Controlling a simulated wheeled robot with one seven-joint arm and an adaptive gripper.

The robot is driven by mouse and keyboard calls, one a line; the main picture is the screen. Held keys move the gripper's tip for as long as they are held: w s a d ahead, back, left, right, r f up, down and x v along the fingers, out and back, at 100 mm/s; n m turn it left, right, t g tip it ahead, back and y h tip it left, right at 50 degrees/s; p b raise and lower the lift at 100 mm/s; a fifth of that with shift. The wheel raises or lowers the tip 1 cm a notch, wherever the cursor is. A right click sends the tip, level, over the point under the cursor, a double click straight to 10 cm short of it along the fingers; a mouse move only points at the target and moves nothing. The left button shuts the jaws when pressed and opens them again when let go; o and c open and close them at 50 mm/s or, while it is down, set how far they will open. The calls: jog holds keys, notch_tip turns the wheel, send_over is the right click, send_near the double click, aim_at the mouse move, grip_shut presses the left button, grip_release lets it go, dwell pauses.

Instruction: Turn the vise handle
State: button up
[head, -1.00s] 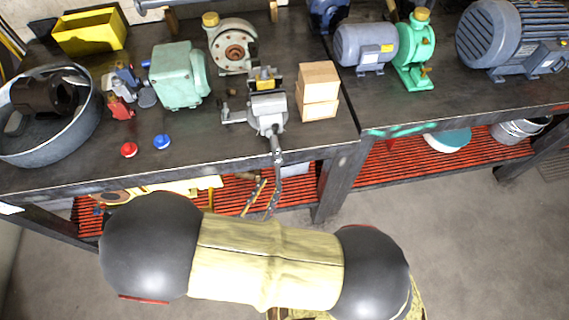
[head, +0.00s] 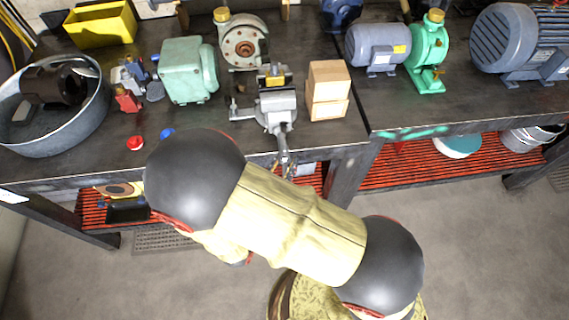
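The grey vise (head: 277,110) stands at the front edge of the dark workbench, with a yellow-topped block at its jaws. Its screw end and handle (head: 282,142) point toward me, over the bench's front edge. What look like the thin dark fingers of my gripper (head: 287,166) show at the lower end of the handle, just above my arm's cream sleeve. The rest of the gripper is hidden behind my arm. I cannot tell whether the fingers touch the handle or are open or shut.
Wooden blocks (head: 328,90) stand right of the vise. A green gearbox (head: 188,70) and a round pump (head: 243,45) are left of and behind it. A red button (head: 135,143) and a blue button (head: 167,133) lie on the bench at left. A red slatted shelf (head: 440,165) lies below.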

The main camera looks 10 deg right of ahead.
jog(key=c, duration=0.4)
grip_shut()
jog(key=shift+w+a+r, duration=0.1)
jog(key=shift+r, duration=0.05)
dwell(0.4)
